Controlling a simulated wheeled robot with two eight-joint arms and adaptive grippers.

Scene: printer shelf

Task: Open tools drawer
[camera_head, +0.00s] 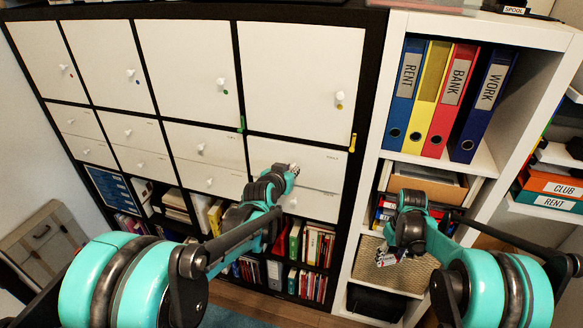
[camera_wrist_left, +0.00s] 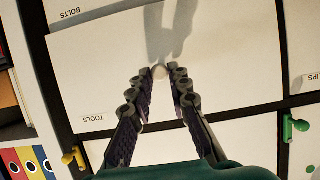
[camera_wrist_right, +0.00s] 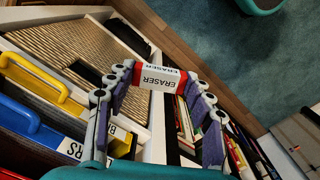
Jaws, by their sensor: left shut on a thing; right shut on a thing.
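The tools drawer (camera_head: 318,165) is the white upper drawer front at the right of the dark cabinet. Its TOOLS label shows upside down in the left wrist view, where the drawer front (camera_wrist_left: 230,60) looks flush with its frame. I cannot tell whether it is slightly out. My left gripper (camera_head: 293,169) is at this front, its fingertips (camera_wrist_left: 160,70) closed around a pale round knob (camera_wrist_left: 159,71), mostly hidden. My right gripper (camera_head: 388,256) is shut on a white, red and black eraser (camera_wrist_right: 160,77), held in front of the white shelf, away from the drawer.
The bolts drawer (camera_head: 318,203) lies just below. A yellow latch-like piece (camera_head: 352,142) and a green one (camera_head: 241,124) sit on the cabinet frame. Binders (camera_head: 427,103) fill the white shelf at right. Books and open compartments are below the drawers.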

